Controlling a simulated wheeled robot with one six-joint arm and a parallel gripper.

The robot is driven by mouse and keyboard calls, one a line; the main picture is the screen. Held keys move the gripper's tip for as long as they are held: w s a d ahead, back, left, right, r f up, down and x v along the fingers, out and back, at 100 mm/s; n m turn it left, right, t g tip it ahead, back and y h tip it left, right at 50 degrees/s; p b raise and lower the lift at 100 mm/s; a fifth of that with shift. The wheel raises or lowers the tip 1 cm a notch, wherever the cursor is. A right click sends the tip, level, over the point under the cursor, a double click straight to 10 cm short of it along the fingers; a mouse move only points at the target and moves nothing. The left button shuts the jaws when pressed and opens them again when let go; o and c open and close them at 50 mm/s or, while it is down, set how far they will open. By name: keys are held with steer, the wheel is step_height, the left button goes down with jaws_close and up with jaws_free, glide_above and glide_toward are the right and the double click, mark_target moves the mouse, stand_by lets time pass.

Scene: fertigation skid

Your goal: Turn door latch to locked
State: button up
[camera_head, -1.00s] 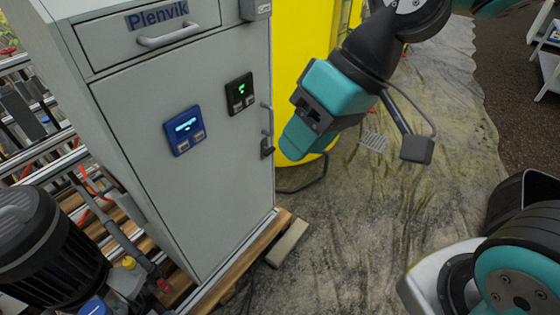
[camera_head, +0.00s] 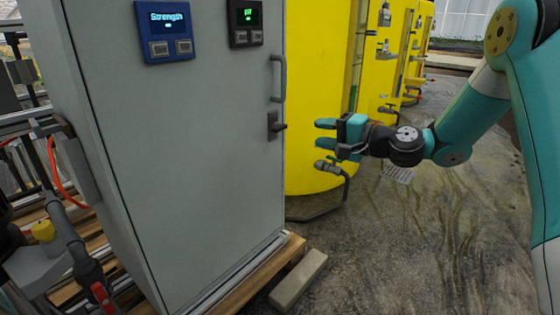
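The door latch (camera_head: 274,126) is a small dark lever on a plate at the right edge of the grey cabinet door (camera_head: 200,180), below the grey door handle (camera_head: 279,78). Its lever sticks out to the right and looks roughly level. My gripper (camera_head: 326,138) is to the right of the latch, pointing left toward it. Its two teal fingers are apart, one above the other, with nothing between them. A visible gap separates the fingertips from the latch.
A blue display (camera_head: 166,30) reading "Strength" and a black display (camera_head: 245,22) sit on the upper door. Yellow tanks (camera_head: 315,60) stand behind my gripper. A grey block (camera_head: 298,281) lies on the floor by the wooden pallet (camera_head: 262,275). Floor to the right is open.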

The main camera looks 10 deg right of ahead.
steer(key=m+t+h+b, duration=0.1)
steer(key=m+t+b, duration=0.1)
glide_toward(282, 129)
steer(key=shift+b+x, duration=2.25)
steer(key=shift+x, duration=3.25)
steer(key=shift+d, duration=0.1)
steer(key=shift+c, duration=0.2)
steer(key=c, duration=0.6)
